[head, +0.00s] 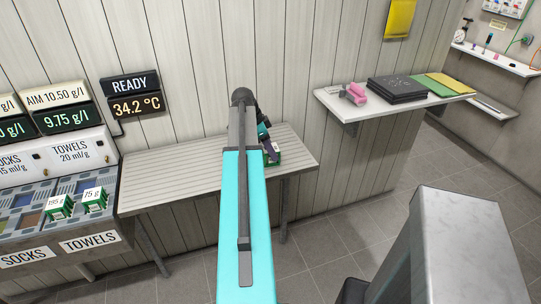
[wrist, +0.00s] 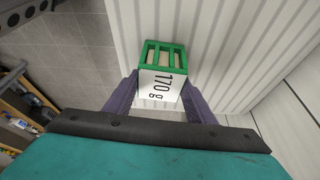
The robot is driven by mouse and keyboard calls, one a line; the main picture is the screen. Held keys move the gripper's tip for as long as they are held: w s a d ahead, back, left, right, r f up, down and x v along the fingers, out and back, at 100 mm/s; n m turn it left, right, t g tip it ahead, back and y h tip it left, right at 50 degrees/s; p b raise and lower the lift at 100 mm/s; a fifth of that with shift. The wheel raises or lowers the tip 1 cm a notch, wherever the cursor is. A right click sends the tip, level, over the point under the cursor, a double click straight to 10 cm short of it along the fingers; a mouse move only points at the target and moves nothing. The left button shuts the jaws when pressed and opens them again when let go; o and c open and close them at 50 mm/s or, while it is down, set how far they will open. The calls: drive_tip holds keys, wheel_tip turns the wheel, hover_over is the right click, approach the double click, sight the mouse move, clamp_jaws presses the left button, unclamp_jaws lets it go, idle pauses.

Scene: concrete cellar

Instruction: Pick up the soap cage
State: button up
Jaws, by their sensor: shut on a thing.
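A small green cage with a white label reading 170 g (wrist: 161,86) sits between the two purple-grey fingers of my gripper (wrist: 160,98) in the wrist view. My gripper is shut on its sides. Two more green cages with white labels, one reading 195 g (head: 60,207) and one 75 g (head: 94,200), stand on the patterned trays at the left.
The slatted bench (head: 165,172) runs along the panelled wall and is otherwise clear. A wall shelf (head: 415,104) at the right holds pink objects (head: 356,92), a black slab (head: 397,88) and coloured sheets. Display signs (head: 136,94) hang at the left.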

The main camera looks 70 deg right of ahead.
drive_tip(key=shift+r, duration=0.2)
drive_tip(key=shift+d+r+b, duration=0.1)
drive_tip(key=shift+r+b, duration=0.5)
drive_tip(key=shift+r, duration=0.55)
drive_tip(key=w+a+r+b, duration=0.2)
drive_tip(key=w+a+b, duration=0.1)
drive_tip(key=w+a, duration=0.6)
drive_tip(key=a, duration=0.4)
drive_tip(key=shift+w+r+b, duration=0.2)
drive_tip(key=shift+w+b, duration=0.15)
drive_tip(key=shift+w, duration=0.05)
drive_tip(key=shift+d, duration=0.1)
